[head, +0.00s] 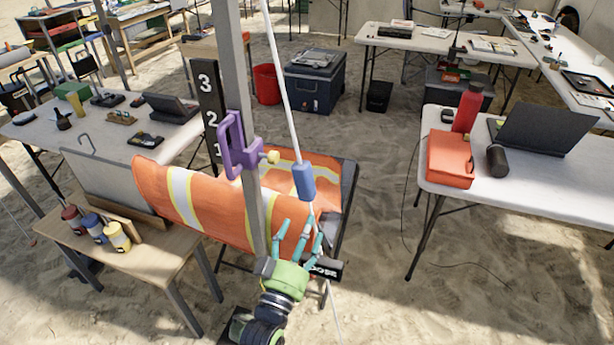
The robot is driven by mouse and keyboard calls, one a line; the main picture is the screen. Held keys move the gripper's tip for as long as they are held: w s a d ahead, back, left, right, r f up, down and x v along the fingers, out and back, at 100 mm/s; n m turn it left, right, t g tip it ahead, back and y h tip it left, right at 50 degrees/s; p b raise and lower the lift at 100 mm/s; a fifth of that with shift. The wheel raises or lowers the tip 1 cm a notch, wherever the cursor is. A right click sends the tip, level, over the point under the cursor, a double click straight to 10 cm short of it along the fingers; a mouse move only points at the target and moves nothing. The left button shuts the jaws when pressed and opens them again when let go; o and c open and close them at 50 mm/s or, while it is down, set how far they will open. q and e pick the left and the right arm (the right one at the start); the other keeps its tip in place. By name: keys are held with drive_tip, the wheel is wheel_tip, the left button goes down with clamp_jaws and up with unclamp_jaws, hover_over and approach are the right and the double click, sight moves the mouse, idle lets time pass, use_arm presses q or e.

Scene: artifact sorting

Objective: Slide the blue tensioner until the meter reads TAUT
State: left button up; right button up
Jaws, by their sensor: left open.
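The blue tensioner (304,181) is a small cylinder on a slanting white guy line (284,100). My left gripper (302,233), with teal fingers and a green body, is open just below the tensioner, its fingers around or beside the line. I see no grip on the tensioner. The meter (326,269) is a dark box low on the line, behind my fingers. Its partly covered white lettering shows "OOSE", which fits LOOSE rather than TAUT. My right gripper is not in view.
A grey pole (228,60) with a purple clamp (238,148) stands left of the line, beside a black number board (209,105). An orange vest (170,195) drapes over a chair behind. A wooden table (150,262) is at left, a white table (540,190) at right.

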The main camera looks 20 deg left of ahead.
sight(305, 189)
use_arm(q)
drive_tip(key=shift+n+t+y, duration=0.3)
drive_tip(key=shift+t, duration=0.5)
drive_tip(key=r, duration=0.4)
drive_tip(key=a+r, duration=0.1)
drive_tip(key=r, duration=0.1)
drive_tip(key=shift+w+a+r+p, duration=0.1)
drive_tip(key=shift+w+r+p, duration=0.1)
drive_tip(key=shift+w+p, duration=0.15)
drive_tip(key=p+x, duration=0.2)
drive_tip(key=x, duration=0.3)
drive_tip(key=shift+w, duration=0.6)
